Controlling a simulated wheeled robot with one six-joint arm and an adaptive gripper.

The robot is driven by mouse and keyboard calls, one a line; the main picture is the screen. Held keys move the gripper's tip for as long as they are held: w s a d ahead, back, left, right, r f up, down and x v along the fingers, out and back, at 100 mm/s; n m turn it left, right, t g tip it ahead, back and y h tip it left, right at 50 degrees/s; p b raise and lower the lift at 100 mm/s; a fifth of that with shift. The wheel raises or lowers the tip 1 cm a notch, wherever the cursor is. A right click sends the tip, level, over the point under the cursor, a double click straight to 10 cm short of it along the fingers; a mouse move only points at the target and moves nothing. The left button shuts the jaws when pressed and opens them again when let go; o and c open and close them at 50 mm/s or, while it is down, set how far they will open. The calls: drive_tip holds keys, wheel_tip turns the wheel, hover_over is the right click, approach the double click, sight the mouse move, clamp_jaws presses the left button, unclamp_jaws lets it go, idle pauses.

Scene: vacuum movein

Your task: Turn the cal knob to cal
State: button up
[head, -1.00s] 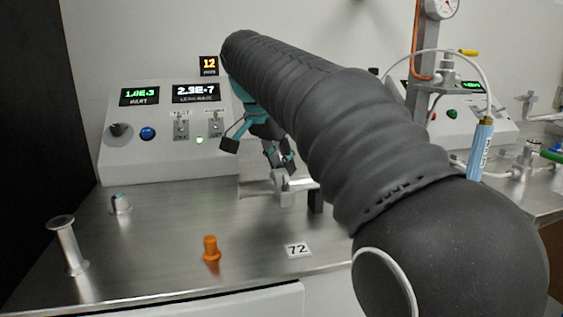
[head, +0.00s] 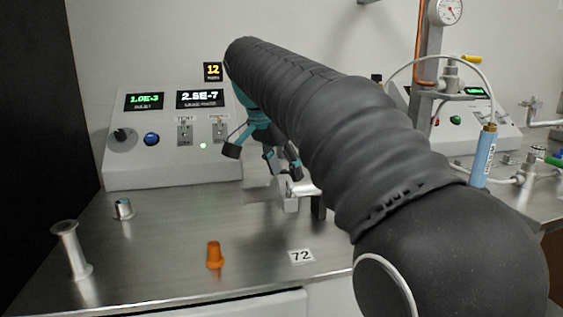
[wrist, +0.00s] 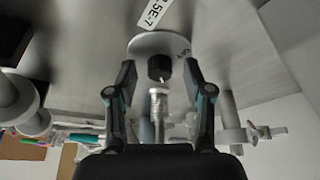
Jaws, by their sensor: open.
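In the wrist view, a black knob (wrist: 159,67) sits on a round white dial plate (wrist: 146,43) with small dark marks at its right edge. The marks are too small to read surely. My gripper (wrist: 157,72) is open, with one finger on each side of the knob and a gap on both sides. A metal cylinder (wrist: 158,105) lies below the knob in the picture. In the head view my gripper (head: 283,165) points down over the bench beside a pale metal fitting (head: 291,202). My arm hides the knob in that view.
A console (head: 170,172) with displays, a black dial (head: 122,135) and a blue button (head: 152,139) stands behind. An orange plug (head: 214,255), a metal flanged tube (head: 72,250) and a small metal cap (head: 123,208) stand on the bench.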

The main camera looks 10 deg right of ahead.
drive_tip(key=v, duration=1.2)
drive_tip(key=shift+a, duration=0.1)
drive_tip(key=shift+f, duration=0.1)
